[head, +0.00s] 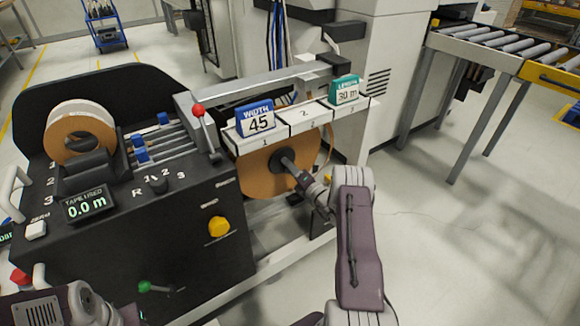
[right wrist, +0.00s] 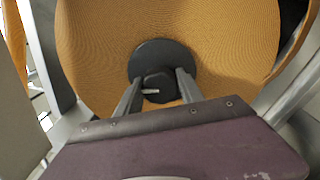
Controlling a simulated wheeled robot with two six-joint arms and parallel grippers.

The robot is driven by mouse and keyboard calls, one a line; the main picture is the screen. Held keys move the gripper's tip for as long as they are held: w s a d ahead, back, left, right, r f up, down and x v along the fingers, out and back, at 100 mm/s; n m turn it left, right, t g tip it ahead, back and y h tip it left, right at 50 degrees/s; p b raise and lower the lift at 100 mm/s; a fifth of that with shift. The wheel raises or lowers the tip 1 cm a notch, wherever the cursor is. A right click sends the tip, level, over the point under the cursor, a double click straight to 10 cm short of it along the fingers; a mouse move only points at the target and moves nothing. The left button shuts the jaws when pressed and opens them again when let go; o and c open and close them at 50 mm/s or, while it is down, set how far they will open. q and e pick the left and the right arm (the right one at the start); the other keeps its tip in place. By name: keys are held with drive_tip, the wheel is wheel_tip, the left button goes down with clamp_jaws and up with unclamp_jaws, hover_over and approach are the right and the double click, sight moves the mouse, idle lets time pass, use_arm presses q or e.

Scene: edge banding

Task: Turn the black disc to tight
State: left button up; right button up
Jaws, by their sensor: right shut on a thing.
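The black disc (head: 277,160) sits at the centre of a large orange-brown roll (head: 262,186) on the machine's front side. In the right wrist view the disc (right wrist: 160,53) faces me, with a smaller black knob (right wrist: 159,84) and a short light pin at its middle. My right gripper (head: 292,168) reaches in from the right and is shut on the knob of the black disc. In the right wrist view its two fingers (right wrist: 158,86) stand on either side of the knob. Part of my left arm shows at the lower left; its fingers are not visible.
Above the roll is a white shelf (head: 283,132) with a blue "WIDTH 45" sign (head: 256,119) and a green "30 m" sign (head: 344,91). A red-tipped lever (head: 198,109) and yellow knob (head: 219,227) are to the left. Open floor lies right.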

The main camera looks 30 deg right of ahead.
drive_tip(key=shift+m+p, duration=0.3)
drive_tip(key=shift+m, duration=1.3)
drive_tip(key=o, duration=1.4)
drive_tip(key=shift+c, duration=0.2)
drive_tip(key=shift+s, duration=0.1)
drive_tip(key=s+d+p, duration=0.1)
drive_tip(key=s+p, duration=0.2)
drive_tip(key=s, duration=0.6)
drive_tip(key=shift+f, duration=0.35)
